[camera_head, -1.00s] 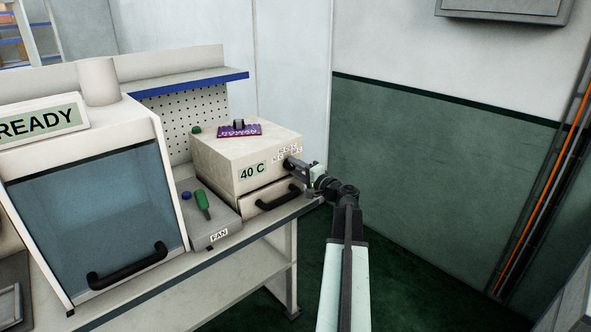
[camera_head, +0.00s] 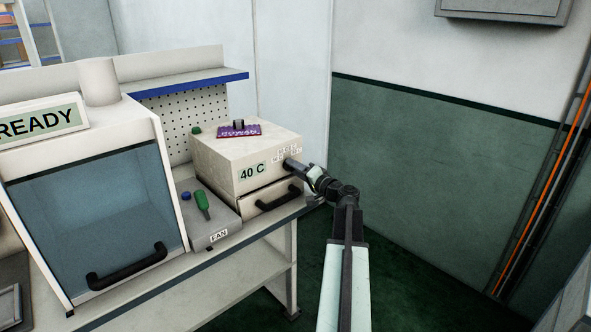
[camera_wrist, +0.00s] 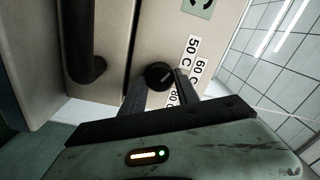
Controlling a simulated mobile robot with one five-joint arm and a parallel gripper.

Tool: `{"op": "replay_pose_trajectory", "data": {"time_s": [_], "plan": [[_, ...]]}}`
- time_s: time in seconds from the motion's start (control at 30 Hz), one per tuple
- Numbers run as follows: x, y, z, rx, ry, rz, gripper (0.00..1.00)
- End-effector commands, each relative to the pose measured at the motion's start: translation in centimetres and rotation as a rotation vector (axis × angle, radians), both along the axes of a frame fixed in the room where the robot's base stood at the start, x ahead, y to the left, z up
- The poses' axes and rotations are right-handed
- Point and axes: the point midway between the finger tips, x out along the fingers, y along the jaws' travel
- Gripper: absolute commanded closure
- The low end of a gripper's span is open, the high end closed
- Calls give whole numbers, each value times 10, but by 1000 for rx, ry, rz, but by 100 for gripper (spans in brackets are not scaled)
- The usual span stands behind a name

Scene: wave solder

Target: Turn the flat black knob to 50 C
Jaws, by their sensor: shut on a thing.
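The flat black knob (camera_wrist: 158,74) is on the front of the beige box (camera_head: 215,160), with printed labels "50 C" (camera_wrist: 190,55), "60 C" (camera_wrist: 201,70) and "80 C" beside it in the wrist view. A finger partly covers the "80 C" label. The display (camera_head: 252,171) on the box reads 40 C. My gripper (camera_head: 291,165) is at the right end of the box's front face. In the wrist view its two fingers stand on either side of the knob and are shut on it. In the head view my gripper hides most of the knob.
A drawer with a black handle (camera_head: 279,198) is under the display, close to my gripper. A purple board (camera_head: 239,130) lies on top of the box. The FAN unit (camera_head: 220,228) and a glass-fronted cabinet (camera_head: 95,210) stand to the left. The floor to the right is clear.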

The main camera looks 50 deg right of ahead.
Motion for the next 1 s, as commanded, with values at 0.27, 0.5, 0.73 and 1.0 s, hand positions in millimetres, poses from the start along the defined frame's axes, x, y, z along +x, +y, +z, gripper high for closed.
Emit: {"op": "replay_pose_trajectory", "data": {"time_s": [0.27, 0.5, 0.73, 1.0], "plan": [[0, 1, -1, -2, 3, 2, 41], [-1, 0, -1, 0, 1, 0, 41], [-36, 4, -2, 0, 1, -2, 41], [-76, 7, -3, -1, 2, 0, 41]]}}
